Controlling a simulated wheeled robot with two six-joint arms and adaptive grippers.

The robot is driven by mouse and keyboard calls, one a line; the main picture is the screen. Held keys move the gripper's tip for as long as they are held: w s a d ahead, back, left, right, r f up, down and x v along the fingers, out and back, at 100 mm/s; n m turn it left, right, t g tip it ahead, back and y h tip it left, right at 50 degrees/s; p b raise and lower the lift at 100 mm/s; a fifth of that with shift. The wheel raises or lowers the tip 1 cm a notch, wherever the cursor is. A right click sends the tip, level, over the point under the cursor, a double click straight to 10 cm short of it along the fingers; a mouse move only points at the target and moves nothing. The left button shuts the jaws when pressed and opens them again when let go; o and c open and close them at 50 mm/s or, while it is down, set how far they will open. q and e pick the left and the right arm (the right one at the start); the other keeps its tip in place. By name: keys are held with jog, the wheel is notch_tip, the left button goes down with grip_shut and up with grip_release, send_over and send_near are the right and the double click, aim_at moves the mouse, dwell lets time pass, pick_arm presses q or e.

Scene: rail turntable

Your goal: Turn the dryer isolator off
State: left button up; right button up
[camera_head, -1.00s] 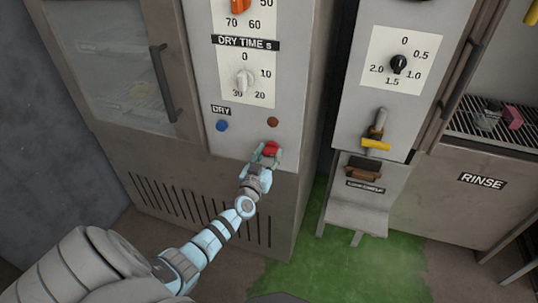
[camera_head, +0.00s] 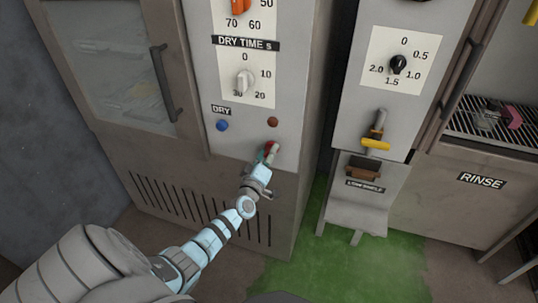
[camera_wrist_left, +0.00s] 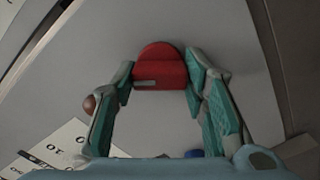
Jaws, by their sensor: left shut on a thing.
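The dryer isolator is a red rotary knob low on the dryer's grey control panel. In the head view the red knob (camera_head: 268,148) is partly hidden by my gripper. In the left wrist view the red knob (camera_wrist_left: 160,68) sits between the two fingertips, with a pale slot mark on its face. My left gripper (camera_head: 270,154) is shut on the knob, with a finger on each side of it; it also shows in the left wrist view (camera_wrist_left: 163,80). My right gripper is not in view.
On the dryer panel (camera_head: 238,158), a blue button (camera_head: 222,125) and a brown-red lamp (camera_head: 273,121) sit above the knob. The white dry time dial (camera_head: 245,81) is higher. A second cabinet with a yellow-handled lever (camera_head: 376,143) stands to the right, across a gap over green floor.

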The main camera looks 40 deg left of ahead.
pick_arm(q)
jog(key=n, duration=0.7)
jog(key=shift+f, duration=0.1)
jog(key=shift+b, duration=0.3)
jog(key=o, duration=1.2)
jog(key=shift+c, duration=0.2)
jog(key=v, duration=1.2)
jog(key=shift+d, duration=0.1)
